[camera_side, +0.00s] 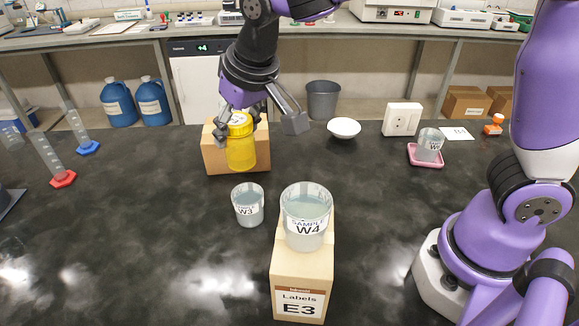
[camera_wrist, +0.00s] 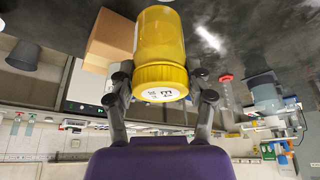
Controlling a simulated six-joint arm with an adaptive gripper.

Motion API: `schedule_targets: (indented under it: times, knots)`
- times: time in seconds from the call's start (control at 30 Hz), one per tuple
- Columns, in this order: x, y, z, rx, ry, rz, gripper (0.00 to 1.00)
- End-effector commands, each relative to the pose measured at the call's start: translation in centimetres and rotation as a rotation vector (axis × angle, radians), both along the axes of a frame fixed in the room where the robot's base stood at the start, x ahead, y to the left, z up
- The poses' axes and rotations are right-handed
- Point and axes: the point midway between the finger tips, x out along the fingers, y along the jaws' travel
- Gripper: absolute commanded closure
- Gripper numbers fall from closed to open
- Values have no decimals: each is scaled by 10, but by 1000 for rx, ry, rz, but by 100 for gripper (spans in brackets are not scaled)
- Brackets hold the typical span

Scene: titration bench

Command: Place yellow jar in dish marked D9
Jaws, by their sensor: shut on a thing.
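My gripper (camera_side: 257,126) is shut on the yellow jar (camera_side: 241,152) and holds it above the dark bench, in front of a cardboard box. In the wrist view the jar (camera_wrist: 162,38) sits between the two fingers of my gripper (camera_wrist: 160,77), its yellow lid and white label facing the camera. A white dish (camera_side: 344,128) stands at the back of the bench, right of the jar. A pink dish (camera_side: 413,160) farther right holds a beaker. No D9 mark is legible on either dish.
Beaker W3 (camera_side: 247,206) stands below the jar. Beaker W4 (camera_side: 306,224) stands on the E3 box (camera_side: 301,282). The cardboard box (camera_side: 213,158) is behind the jar. A white socket box (camera_side: 402,119) is between the dishes. Cylinders (camera_side: 48,158) stand at left.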

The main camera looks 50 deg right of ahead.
Motion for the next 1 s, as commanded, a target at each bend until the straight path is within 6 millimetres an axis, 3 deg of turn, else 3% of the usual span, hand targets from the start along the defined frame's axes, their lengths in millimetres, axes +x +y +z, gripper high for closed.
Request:
schedule_targets:
  times: [0.03, 0.1, 0.2, 0.3, 0.4, 0.57, 1.0]
  knots:
    - [9, -34, 1, 0, -1, -88, 81]
    - [15, -75, 1, 1, -1, -191, 81]
    - [16, -128, 2, 0, -2, -320, 81]
    - [12, -168, 3, 0, -4, -420, 81]
    - [8, -195, 3, 1, -4, -485, 81]
    - [3, -220, -1, 0, -2, -536, 81]
    - [4, -318, -59, 1, -2, -537, 81]
